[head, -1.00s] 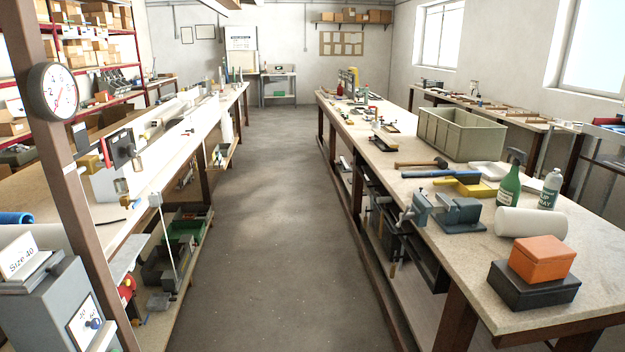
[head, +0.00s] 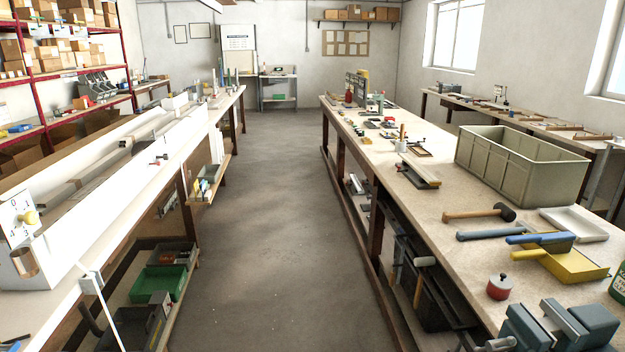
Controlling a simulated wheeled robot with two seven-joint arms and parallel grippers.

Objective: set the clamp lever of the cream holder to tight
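I cannot pick out a cream holder or its clamp lever for certain in the head view. Several small fixtures stand along the right workbench (head: 455,190), among them a long low holder with a pale top (head: 418,172) and a small upright piece with a brown handle (head: 402,140). They are too small to tell a lever setting. On the left bench a white housing (head: 30,250) carries a numbered dial (head: 18,215) with a yellow knob. Neither of my grippers is in view.
A clear concrete aisle (head: 270,220) runs between the benches. A green bin (head: 165,282) sits under the left bench.

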